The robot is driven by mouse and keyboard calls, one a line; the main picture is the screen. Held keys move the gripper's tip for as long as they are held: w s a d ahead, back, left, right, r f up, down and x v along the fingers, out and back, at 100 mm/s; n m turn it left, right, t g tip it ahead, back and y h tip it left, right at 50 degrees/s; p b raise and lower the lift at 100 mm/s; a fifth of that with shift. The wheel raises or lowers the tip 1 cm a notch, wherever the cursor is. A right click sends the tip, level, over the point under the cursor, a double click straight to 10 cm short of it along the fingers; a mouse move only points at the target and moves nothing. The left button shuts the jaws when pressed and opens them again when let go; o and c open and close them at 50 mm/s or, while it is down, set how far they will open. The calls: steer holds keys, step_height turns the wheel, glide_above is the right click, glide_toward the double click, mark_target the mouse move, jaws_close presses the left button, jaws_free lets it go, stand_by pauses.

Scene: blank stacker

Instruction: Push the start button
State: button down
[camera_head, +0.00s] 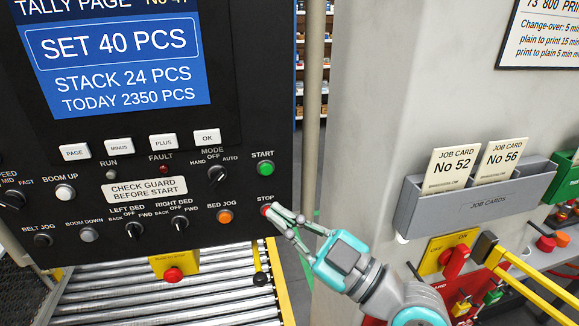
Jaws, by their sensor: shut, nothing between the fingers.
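The green start button (265,168) is on the right side of the black control panel (272,60), under the label START. It is in plain view. The red stop button (264,210) is below it, under the label STOP, partly covered by my fingertips. My gripper (275,212) is shut and empty. It reaches in from the lower right, with its tips at the stop button in the picture and below the start button. I cannot tell whether the tips touch the panel.
The mode knob (217,174) and orange bed jog button (225,217) are left of my gripper. A red button on a yellow box (173,274) is below the panel. A grey job card holder (470,200) hangs on the right. Rollers (215,285) lie below.

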mark_target(266, 169)
steer(key=shift+d+r, duration=0.1)
steer(key=shift+r, duration=0.1)
steer(key=shift+w+a, duration=0.4)
steer(key=shift+w, duration=1)
steer(key=shift+w+a, duration=0.4)
steer(key=shift+w, duration=1.05)
steer(key=shift+w+a, duration=0.4)
steer(key=shift+w, duration=1)
steer(key=shift+w, duration=0.1)
steer(key=shift+w+a, duration=0.15)
steer(key=shift+w, duration=0.15)
